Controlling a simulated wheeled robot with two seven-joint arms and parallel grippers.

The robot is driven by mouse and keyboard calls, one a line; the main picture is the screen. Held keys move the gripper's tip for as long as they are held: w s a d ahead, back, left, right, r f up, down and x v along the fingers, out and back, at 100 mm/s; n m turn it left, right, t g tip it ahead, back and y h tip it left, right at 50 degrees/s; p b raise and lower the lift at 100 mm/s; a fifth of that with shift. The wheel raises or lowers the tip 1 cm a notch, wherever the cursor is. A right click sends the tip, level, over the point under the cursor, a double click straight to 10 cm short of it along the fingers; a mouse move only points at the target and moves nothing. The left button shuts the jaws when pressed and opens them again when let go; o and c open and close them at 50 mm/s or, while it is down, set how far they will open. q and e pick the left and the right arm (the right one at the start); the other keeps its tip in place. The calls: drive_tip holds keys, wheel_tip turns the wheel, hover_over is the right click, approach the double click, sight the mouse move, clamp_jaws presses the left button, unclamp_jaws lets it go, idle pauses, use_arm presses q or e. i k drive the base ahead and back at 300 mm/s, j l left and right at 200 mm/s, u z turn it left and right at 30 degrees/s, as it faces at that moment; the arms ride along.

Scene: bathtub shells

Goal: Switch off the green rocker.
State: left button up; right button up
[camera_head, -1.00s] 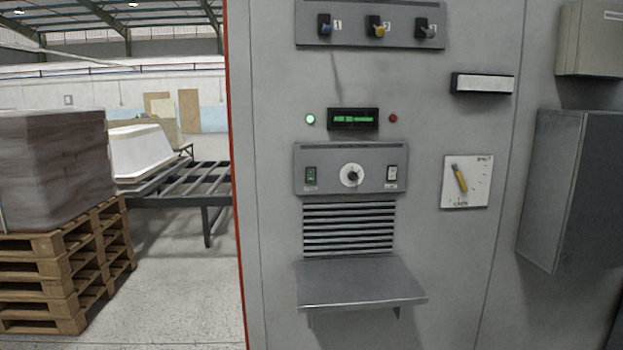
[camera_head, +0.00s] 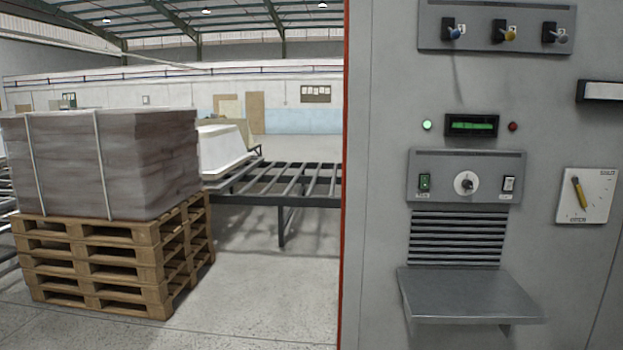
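The green rocker (camera_head: 424,182) sits at the left end of a small grey control panel (camera_head: 444,163) on the front of a grey cabinet. A small label shows under it, too small to read. A white round dial (camera_head: 466,183) is in the middle of the same panel, and a white rocker (camera_head: 508,184) is at its right end. I cannot tell which way the green rocker is tipped. Neither of my grippers shows in the head view.
A metal shelf (camera_head: 468,296) juts out below the vent slats. Above are a green-lit display (camera_head: 471,125), a green lamp (camera_head: 427,125), a red lamp (camera_head: 513,127) and three toggles. A wrapped stack (camera_head: 150,165) on pallets (camera_head: 95,270) stands left, with open floor (camera_head: 265,290) between.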

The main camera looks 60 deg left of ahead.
sight(424, 179)
drive_tip(key=u, duration=1.25)
